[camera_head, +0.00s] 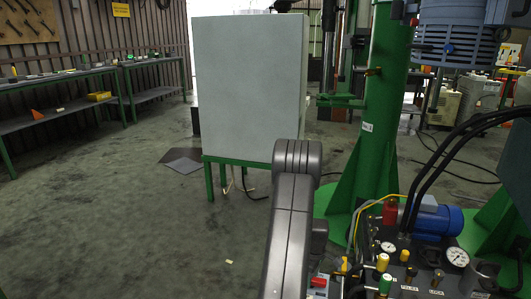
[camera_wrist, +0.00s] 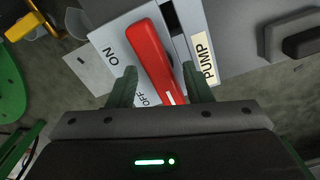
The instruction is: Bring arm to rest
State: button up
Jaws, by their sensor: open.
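In the wrist view, my gripper (camera_wrist: 159,70) is open, with one dark green finger on each side of a red switch lever (camera_wrist: 147,45). The lever sits on a light grey plate marked ON and OFF, beside a PUMP label (camera_wrist: 203,55). It slants from the upper left toward the gripper's palm; its near end is close to the palm. I cannot tell whether the fingers touch it. In the head view my grey arm reaches down at the lower middle, and my gripper is hidden behind it.
A hydraulic unit with gauges, valves and a blue motor (camera_head: 437,219) stands at the lower right. A green column (camera_head: 382,110) and a grey cabinet (camera_head: 247,88) on green legs stand beyond my arm. Benches (camera_head: 60,78) line the left wall. The floor at left is mostly clear.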

jog(key=m, duration=0.5)
jog(key=shift+m+b, duration=0.3)
jog(key=shift+b, duration=0.1)
